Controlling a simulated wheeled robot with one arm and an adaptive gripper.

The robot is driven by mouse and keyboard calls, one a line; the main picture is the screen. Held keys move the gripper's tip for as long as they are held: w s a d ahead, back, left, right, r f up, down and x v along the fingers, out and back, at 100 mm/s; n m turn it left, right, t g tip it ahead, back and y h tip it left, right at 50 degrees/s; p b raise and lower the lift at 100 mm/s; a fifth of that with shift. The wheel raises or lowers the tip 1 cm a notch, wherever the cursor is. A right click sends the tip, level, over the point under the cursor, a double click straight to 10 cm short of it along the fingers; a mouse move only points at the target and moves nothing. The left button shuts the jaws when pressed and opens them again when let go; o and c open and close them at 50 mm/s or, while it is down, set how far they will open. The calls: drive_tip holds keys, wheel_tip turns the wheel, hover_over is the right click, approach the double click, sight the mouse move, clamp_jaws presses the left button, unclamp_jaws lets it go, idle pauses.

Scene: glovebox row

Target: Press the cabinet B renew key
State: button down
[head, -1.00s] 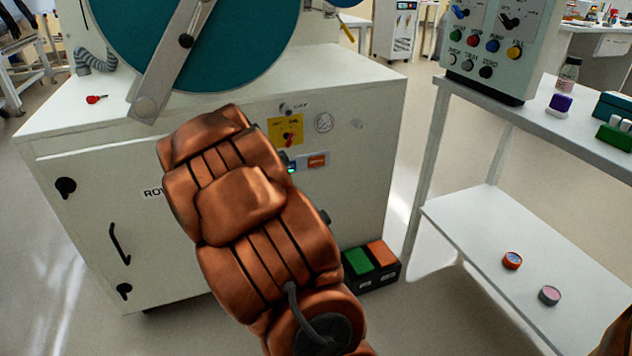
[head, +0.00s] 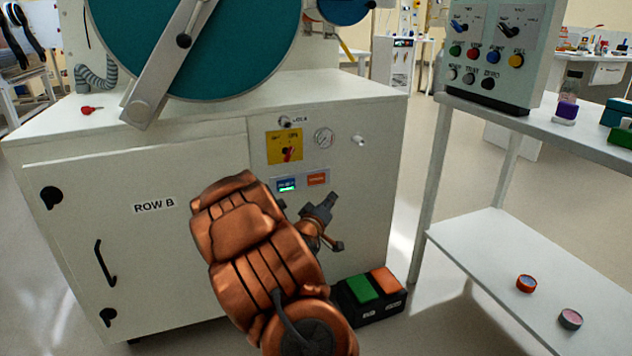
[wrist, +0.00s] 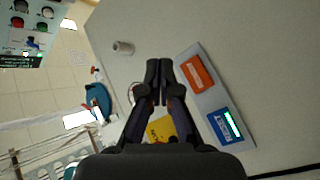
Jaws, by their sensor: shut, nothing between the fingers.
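The cabinet marked ROW B (head: 190,160) fills the middle of the head view. My gripper (head: 332,199) is below and right of the orange key in the head view. In the wrist view, my gripper (wrist: 159,68) has its fingertips together, empty, just left of the orange key in the picture. I see no contact.
A yellow plate with a red switch (head: 285,147), a round gauge (head: 324,138) and a small knob (head: 358,141) are above the panel. A box with green and orange pedals (head: 370,295) stands on the floor. A shelved table (head: 510,255) stands at the right.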

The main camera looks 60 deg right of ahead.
sight(323, 178)
drive_tip(key=shift+w+d+p, duration=0.6)
drive_tip(key=shift+w+d, duration=0.2)
drive_tip(key=shift+w, duration=0.4)
drive_tip(key=shift+w+d+p, duration=0.6)
drive_tip(key=shift+w+d, duration=0.2)
drive_tip(key=shift+w, duration=0.4)
drive_tip(key=shift+w+d+p, duration=0.6)
drive_tip(key=shift+w+d, duration=0.2)
drive_tip(key=shift+w, duration=0.4)
drive_tip(key=shift+w+d+p, duration=0.4)
drive_tip(key=shift+w+p, duration=0.25)
drive_tip(key=shift+p, duration=0.6)
drive_tip(key=shift+s+a, duration=0.1)
drive_tip(key=shift+s, duration=0.05)
drive_tip(key=shift+s+a+f, duration=0.1)
drive_tip(key=shift+s+a, duration=0.25)
drive_tip(key=shift+s, duration=0.25)
drive_tip(key=shift+s+a, duration=0.7)
drive_tip(key=shift+s, duration=0.35)
drive_tip(key=shift+s+a, duration=0.65)
drive_tip(key=shift+s, duration=0.35)
